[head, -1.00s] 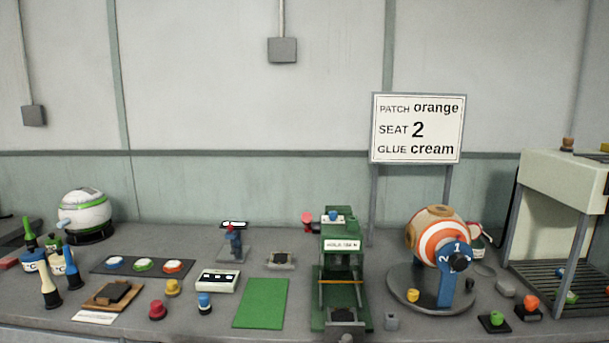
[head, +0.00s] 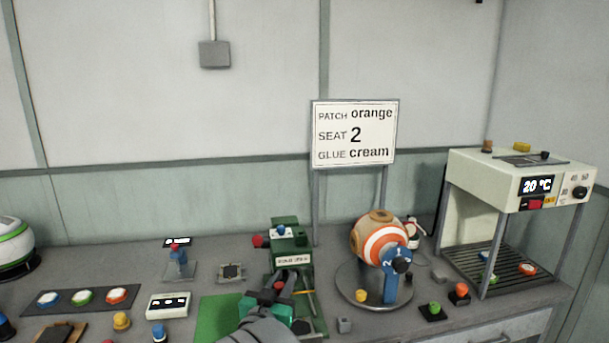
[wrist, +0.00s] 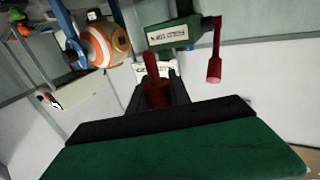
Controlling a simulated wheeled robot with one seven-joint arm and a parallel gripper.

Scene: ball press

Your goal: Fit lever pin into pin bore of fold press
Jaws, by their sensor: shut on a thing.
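The fold press (head: 289,261) is a green frame with a white label, right of the green mat in the head view. A red-ended part sticks out at its upper left. In the wrist view the press (wrist: 182,32) is at the top, with a red handle (wrist: 214,68) to its right. My gripper (head: 279,290) is in front of the press and hides part of its lower half. It is shut on a red pin (wrist: 156,88), which shows between the dark fingers in the wrist view. The pin appears apart from the press there. I cannot make out the pin bore.
A sign (head: 353,132) reads patch orange, seat 2, glue cream. Right of the press is an orange-striped ball (head: 378,238) on a round stand. An oven-like machine (head: 520,177) is further right. A green mat (head: 217,312) and small coloured knobs are to the left.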

